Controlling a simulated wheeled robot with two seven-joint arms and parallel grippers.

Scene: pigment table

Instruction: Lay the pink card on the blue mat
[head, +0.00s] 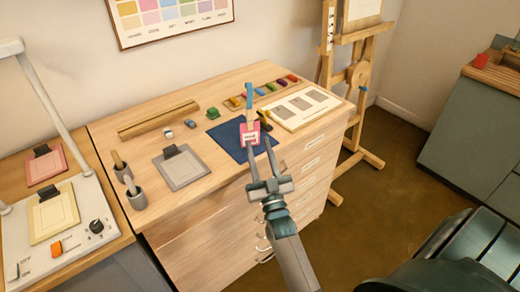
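A small pink card (250,134) with a white label shows over the blue mat (228,139). My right gripper (257,143) reaches in from below, its fingers apart on either side of the card and seemingly closed on its edges. The card faces the camera and looks tilted up; I cannot tell whether it touches the mat. A tan and blue stick (249,102) rises just behind it; I cannot tell whether they are joined. The mat lies flat on the wooden table, partly covered by the card and my fingers. My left gripper is not in view.
A grey board (181,169) with a black clip lies left of the mat. A pale panel (303,107) lies to the right. Two grey cups (136,198), a wooden bar (158,119) and several colour blocks stand around. A rose board (46,166) lies far left.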

